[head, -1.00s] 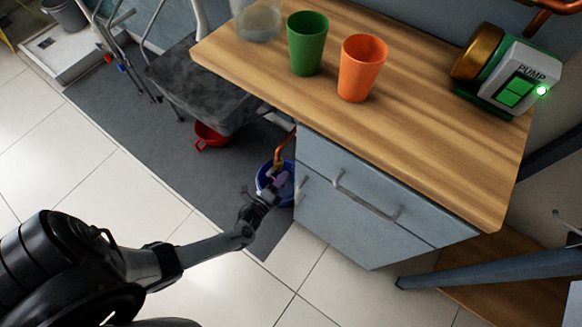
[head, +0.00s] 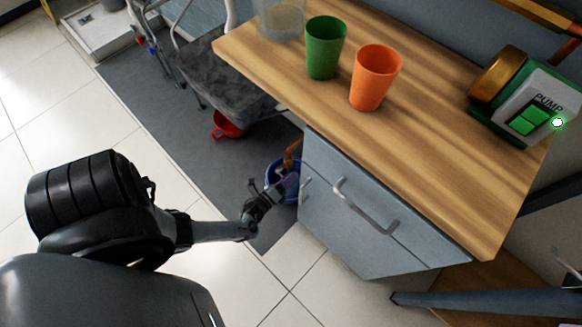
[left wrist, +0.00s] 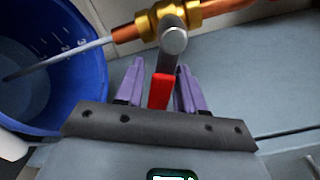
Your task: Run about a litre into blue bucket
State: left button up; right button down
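The blue bucket (left wrist: 88,75) stands at the left in the left wrist view, with scale marks 2 and 3 inside its wall. A pale stream (left wrist: 70,55) runs from the copper spout (left wrist: 126,33) into it. The exact water level is hard to read. A brass valve (left wrist: 190,12) with a red lever (left wrist: 161,90) sits beside the bucket. My left gripper (left wrist: 160,70) has its purple fingers apart, one on each side of the lever, with small gaps visible. In the head view the bucket (head: 271,171) is partly hidden by my left gripper (head: 284,183). My right gripper is not in view.
A wooden counter (head: 440,165) over grey drawers stands right of the bucket. It holds a green cup (head: 326,48), an orange cup (head: 376,78), a clear container (head: 279,20) and a pump switch (head: 530,118) with its light lit. A red pot (head: 228,125) lies behind on the dark mat.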

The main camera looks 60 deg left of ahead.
pick_arm(q)
jog(key=shift+o, duration=0.4)
jog(key=shift+s, duration=0.1)
jog(key=shift+s+d, duration=0.1)
jog(key=p+v, duration=0.2)
jog(key=v, duration=0.8)
jog(key=shift+s, duration=0.35)
jog(key=shift+d, duration=0.1)
dwell(0.9)
dwell(0.4)
